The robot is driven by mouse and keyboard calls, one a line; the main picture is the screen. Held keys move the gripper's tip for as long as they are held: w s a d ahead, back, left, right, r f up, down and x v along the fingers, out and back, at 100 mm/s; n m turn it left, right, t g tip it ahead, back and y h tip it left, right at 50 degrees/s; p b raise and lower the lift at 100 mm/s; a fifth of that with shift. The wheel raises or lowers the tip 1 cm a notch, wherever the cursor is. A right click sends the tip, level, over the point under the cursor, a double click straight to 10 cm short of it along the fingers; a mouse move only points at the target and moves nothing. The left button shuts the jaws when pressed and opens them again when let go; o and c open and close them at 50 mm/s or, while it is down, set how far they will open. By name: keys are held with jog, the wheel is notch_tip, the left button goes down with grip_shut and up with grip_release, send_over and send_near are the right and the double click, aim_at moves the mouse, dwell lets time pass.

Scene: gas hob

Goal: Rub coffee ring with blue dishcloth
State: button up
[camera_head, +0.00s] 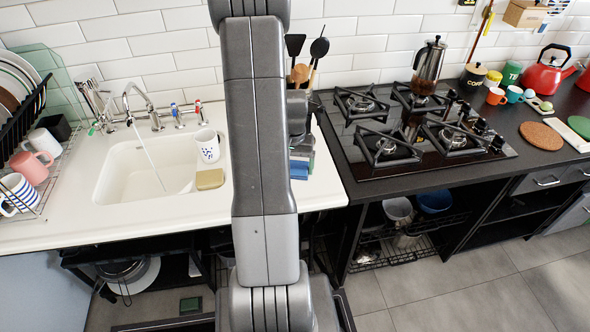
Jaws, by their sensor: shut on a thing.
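The blue dishcloth (299,172) shows as a small blue patch just right of my arm, low over the white worktop right of the sink. My gripper (301,153) is at its upper edge and shut on it. My arm covers most of the gripper and perhaps part of the cloth. I cannot tell whether the cloth touches the worktop. I see no coffee ring on the bare worktop (325,185); part of the surface is hidden behind my arm and the cloth.
A white sink (130,195) with running water is on the left. A spotted cup (207,146) and a sponge (209,179) stand at its right edge. Utensils (305,65) stand behind my gripper. The gas hob (470,160) is to the right. The front worktop strip is clear.

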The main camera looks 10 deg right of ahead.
jog(key=shift+w+a, duration=0.1)
jog(key=shift+w, duration=2.4)
jog(key=shift+s+r, duration=0.15)
jog(key=shift+s, duration=1.6)
jog(key=shift+s+d+f+b, duration=0.15)
jog(key=shift+s+b, duration=0.45)
jog(key=shift+s, duration=1.15)
jog(key=shift+s+d+f+b, duration=0.1)
jog(key=shift+s+f+b, duration=0.3)
jog(key=shift+s, duration=1.3)
jog(key=shift+a+r, duration=0.1)
jog(key=shift+r, duration=0.05)
jog(key=shift+w+r+p, duration=0.15)
jog(key=shift+r+p, duration=1.95)
jog(key=shift+r, duration=1)
jog(key=shift+r, duration=0.15)
jog(key=shift+r+p, duration=1.1)
jog(key=shift+r, duration=0.25)
